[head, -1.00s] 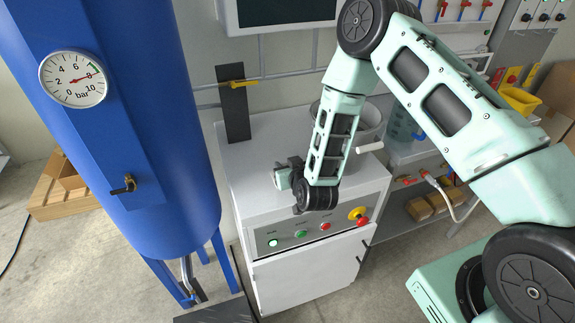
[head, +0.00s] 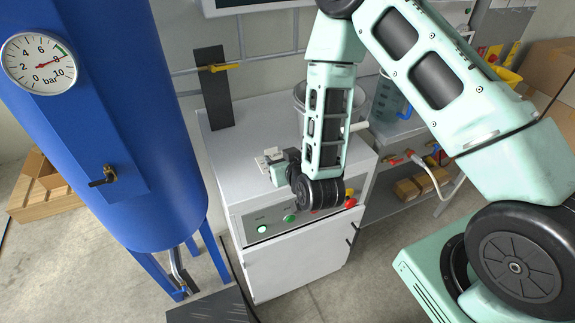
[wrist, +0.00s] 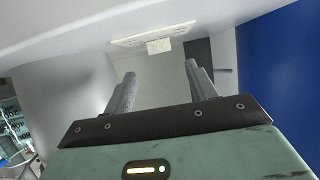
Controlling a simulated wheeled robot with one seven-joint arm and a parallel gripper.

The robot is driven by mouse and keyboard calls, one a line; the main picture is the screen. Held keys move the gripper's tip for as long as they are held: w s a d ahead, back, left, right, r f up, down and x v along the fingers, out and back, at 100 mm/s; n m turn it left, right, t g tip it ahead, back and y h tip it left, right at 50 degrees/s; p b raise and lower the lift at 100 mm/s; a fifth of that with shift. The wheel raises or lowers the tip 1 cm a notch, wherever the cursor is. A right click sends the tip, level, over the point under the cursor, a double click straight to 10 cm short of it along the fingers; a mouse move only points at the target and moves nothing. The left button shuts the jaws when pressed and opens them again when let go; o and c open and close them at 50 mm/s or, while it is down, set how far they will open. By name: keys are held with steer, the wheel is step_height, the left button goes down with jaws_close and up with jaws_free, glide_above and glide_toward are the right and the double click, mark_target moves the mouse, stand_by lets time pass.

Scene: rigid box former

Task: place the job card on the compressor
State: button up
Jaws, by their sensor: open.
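A flat white card-like piece with a small block on it, likely the job card (wrist: 155,38), shows on the pale surface in the wrist view. In the head view a small white piece (head: 262,161) shows on the cabinet top, just left of my gripper (head: 273,160). The white cabinet (head: 290,270) with a button panel may be the compressor; I cannot be sure. In the wrist view my gripper (wrist: 160,75) has its fingers apart with nothing between them. The card lies beyond the fingertips, apart from them. My wrist hides part of the button panel in the head view.
A large blue tank (head: 150,120) with a pressure gauge (head: 38,63) stands close on the left. A dark upright plate (head: 219,95) with a yellow valve handle and a grey pot (head: 300,95) are at the cabinet's back. Shelves with boxes (head: 407,190) stand right.

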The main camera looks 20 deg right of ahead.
steer(key=v, duration=0.4)
steer(key=shift+b, duration=0.3)
steer(key=s+a+r+n+g+y, duration=0.4)
steer(key=s+a+r+g, duration=0.35)
steer(key=a, duration=0.45)
steer(key=s+d+r+n+g+h, duration=0.1)
steer(key=s+d+r+g, duration=0.1)
steer(key=s, duration=0.6)
steer(key=s+d+r+n+g+h, duration=0.2)
steer(key=s+r+g, duration=0.2)
steer(key=s, duration=0.5)
steer(key=shift+d+r+n, duration=0.3)
steer(key=shift+d+r, duration=0.05)
steer(key=shift+r, duration=0.55)
steer(key=shift+s, duration=0.15)
